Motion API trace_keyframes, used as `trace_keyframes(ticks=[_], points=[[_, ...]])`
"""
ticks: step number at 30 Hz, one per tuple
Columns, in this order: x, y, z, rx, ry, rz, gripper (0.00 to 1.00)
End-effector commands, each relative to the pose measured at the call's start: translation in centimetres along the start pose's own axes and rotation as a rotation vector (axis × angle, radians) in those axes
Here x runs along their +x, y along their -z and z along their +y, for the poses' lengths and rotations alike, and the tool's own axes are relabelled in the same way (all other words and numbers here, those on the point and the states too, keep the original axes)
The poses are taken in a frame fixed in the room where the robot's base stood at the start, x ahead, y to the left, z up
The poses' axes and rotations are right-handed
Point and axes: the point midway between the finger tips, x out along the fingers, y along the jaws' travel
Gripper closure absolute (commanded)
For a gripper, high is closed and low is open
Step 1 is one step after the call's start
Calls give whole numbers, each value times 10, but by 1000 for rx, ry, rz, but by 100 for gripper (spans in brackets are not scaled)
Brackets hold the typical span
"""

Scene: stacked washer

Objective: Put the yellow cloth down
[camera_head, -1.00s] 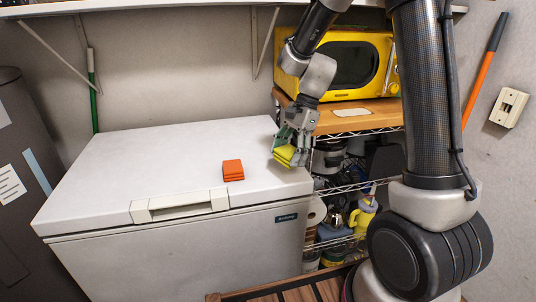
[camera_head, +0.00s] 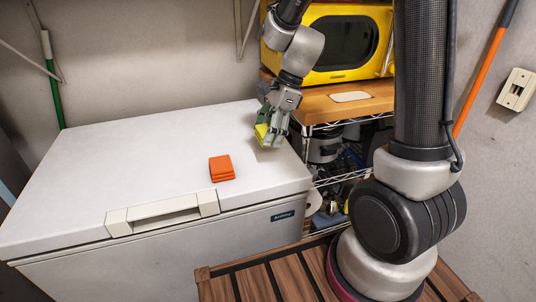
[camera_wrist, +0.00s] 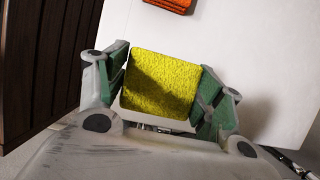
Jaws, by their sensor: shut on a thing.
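The yellow cloth (camera_wrist: 160,85) is a folded square held between the green-padded fingers of my gripper (camera_wrist: 162,92). In the head view my gripper (camera_head: 270,130) points down over the right part of the white chest freezer's lid (camera_head: 150,150), and the yellow cloth (camera_head: 262,132) shows at its left side. The gripper is shut on the cloth. I cannot tell whether the cloth touches the lid. Part of the cloth is hidden by the fingers in the head view.
A folded orange cloth (camera_head: 221,168) lies on the lid, left of my gripper. A wire shelf with a wooden top (camera_head: 345,105) and a yellow microwave (camera_head: 335,45) stands to the right. The lid's left and back areas are clear.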

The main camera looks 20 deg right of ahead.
Motion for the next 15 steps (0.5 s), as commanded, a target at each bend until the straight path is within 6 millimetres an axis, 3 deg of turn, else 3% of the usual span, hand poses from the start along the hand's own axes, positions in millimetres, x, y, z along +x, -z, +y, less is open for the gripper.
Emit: trace_keyframes(ticks=[12,15], points=[[55,23,0,2,-2,0,55],[60,25,0,-1,0,0,55]])
